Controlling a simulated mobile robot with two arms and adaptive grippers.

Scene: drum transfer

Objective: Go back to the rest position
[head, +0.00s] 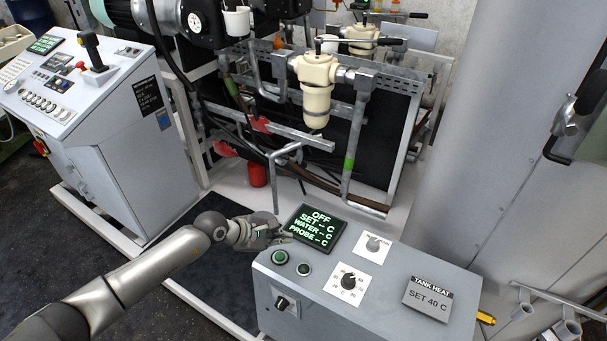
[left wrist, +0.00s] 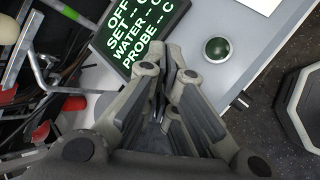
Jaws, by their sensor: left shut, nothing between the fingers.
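My left arm reaches in from the lower left in the head view. My left gripper (head: 284,236) is shut and empty at the left edge of the tank heat box (head: 375,320), close to its green button (head: 280,257) and display (head: 318,230). In the left wrist view the closed fingers (left wrist: 162,85) point toward the box, with the green button (left wrist: 217,50) to their right and the display (left wrist: 145,32) above. The display reads OFF, with dashes for set, water and probe. I cannot tell whether the fingers touch the box. My right gripper is not in view.
A control console (head: 110,130) with a joystick stands at the left. Behind the box is a pipe rack with a cream filter housing (head: 316,85). A large grey cabinet (head: 490,130) stands at the right. Dark floor (head: 40,240) is open at the lower left.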

